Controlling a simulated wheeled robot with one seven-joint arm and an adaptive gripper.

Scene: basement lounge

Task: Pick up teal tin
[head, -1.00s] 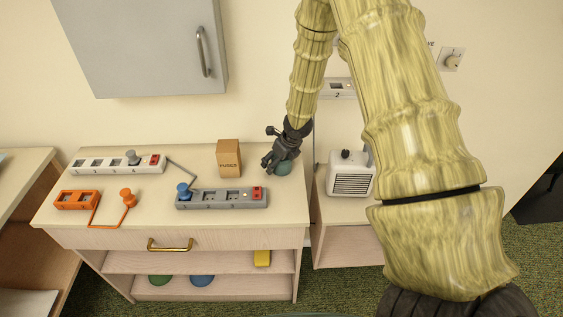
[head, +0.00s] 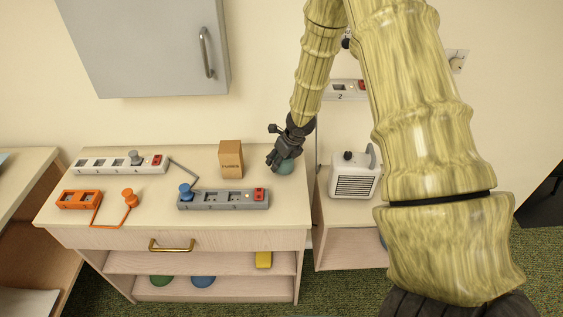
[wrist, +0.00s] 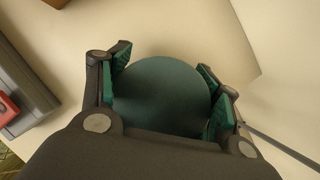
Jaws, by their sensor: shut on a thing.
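The teal tin (head: 286,168) is at the right end of the pale cabinet top, partly hidden by my gripper (head: 281,160). In the wrist view the round teal top of the tin (wrist: 160,92) fills the space between the fingers. My gripper (wrist: 168,95) is shut on the tin, with green finger pads on its left and right sides. I cannot tell whether the tin rests on the top or is slightly above it.
A cardboard fuses box (head: 231,160) stands just left of my gripper. A grey power strip (head: 223,200) lies in front, with an orange strip (head: 78,200) and a white strip (head: 105,165) further left. A white heater (head: 354,177) stands to the right on a lower unit.

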